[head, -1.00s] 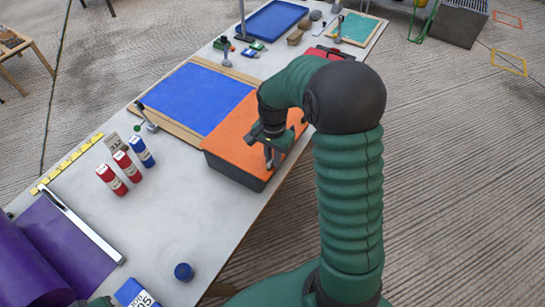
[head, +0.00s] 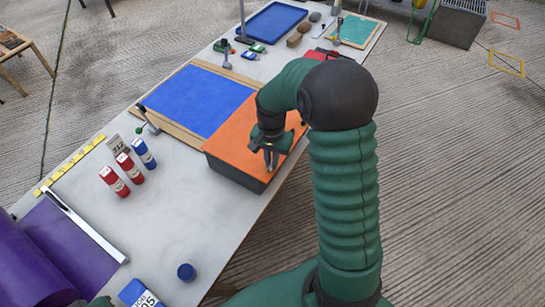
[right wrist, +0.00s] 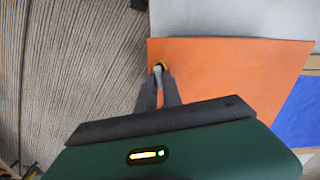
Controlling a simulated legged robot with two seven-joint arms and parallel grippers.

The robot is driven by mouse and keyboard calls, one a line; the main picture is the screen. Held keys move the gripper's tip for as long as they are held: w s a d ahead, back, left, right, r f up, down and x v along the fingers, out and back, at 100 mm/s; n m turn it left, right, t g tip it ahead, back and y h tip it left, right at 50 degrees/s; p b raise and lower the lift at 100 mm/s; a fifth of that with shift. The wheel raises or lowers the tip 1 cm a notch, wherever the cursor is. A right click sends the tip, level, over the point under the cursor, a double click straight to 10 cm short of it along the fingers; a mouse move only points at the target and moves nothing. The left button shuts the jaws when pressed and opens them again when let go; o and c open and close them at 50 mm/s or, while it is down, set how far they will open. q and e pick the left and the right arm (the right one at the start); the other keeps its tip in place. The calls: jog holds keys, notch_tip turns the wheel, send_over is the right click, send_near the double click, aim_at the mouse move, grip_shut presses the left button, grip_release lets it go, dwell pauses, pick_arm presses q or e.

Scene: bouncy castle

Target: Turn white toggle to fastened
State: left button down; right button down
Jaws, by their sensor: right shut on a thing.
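The white toggle (right wrist: 157,70) shows as a small pale piece between my right fingertips in the right wrist view, with a yellow ring around its base. It sits near a corner of the orange panel (right wrist: 225,75), which is the top of a dark box (head: 238,172) in the head view. My right gripper (head: 270,166) is shut on the toggle and points down at the panel's near right part. The fingers (right wrist: 160,82) hide part of the toggle, and I cannot tell its exact angle. My left gripper is not in view.
The blue panel (head: 198,98) lies beside the box. Red canisters (head: 114,181) and a blue one (head: 144,153) stand to the left.

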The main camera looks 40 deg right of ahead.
jog(key=n, duration=0.1)
jog(key=n+p, duration=0.2)
jog(key=shift+s+a+r+n, duration=0.1)
jog(key=shift+a+n, duration=0.15)
jog(key=shift+n, duration=0.15)
jog(key=n+p, duration=0.3)
jog(key=n, duration=0.1)
jog(key=shift+n, duration=0.3)
jog(key=n+p, duration=0.2)
jog(key=n, duration=0.2)
jog(key=shift+p, duration=0.35)
jog(key=shift+s+f+n+p, duration=0.15)
jog(key=shift+n+p, duration=0.6)
jog(key=shift+n, duration=0.85)
jog(key=c, duration=1.6)
grip_release()
jog(key=shift+d, duration=0.1)
jog(key=shift+o, duration=0.5)
